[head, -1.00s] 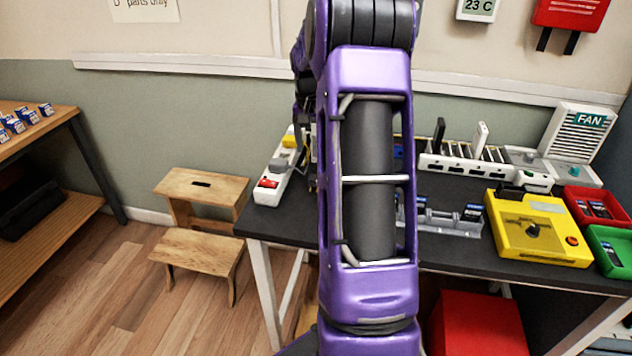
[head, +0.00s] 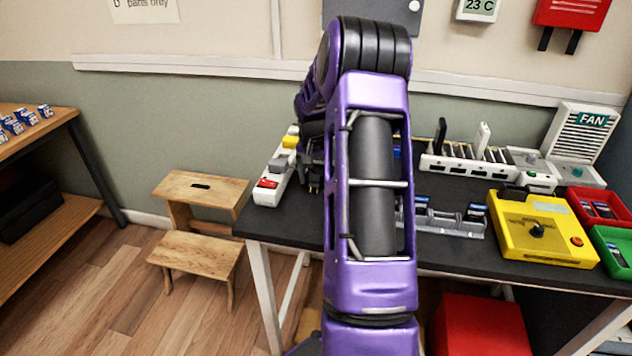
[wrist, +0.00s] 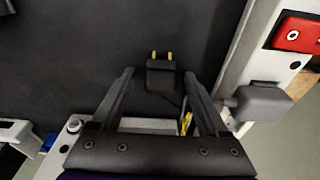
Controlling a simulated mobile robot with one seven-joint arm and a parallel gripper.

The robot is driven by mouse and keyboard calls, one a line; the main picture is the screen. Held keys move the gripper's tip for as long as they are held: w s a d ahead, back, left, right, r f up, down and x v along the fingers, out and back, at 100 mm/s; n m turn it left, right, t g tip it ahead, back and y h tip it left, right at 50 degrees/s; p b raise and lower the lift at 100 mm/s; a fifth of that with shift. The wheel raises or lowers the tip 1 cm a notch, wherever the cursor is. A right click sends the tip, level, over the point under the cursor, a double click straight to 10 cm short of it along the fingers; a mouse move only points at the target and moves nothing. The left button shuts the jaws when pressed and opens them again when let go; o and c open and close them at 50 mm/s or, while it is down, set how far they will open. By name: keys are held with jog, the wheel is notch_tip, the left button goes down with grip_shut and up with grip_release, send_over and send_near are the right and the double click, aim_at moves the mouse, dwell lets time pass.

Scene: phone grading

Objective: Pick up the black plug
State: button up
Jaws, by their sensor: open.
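The black plug (wrist: 160,78) shows in the wrist view with two gold prongs pointing to the top of the picture. It is over the dark table top (wrist: 70,50). My gripper (wrist: 159,72) is open, with one finger on each side of the plug and visible gaps between. The plug does not look gripped. In the head view my purple arm hides much of this spot, and only dark parts show beside the power strip.
A white power strip (head: 272,185) with a red switch, a grey plug (wrist: 262,102) and a yellow plug (head: 290,141) lies close to my right finger in the wrist view.

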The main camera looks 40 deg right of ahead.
grip_shut()
jog(key=shift+r, duration=0.15)
dwell(0.4)
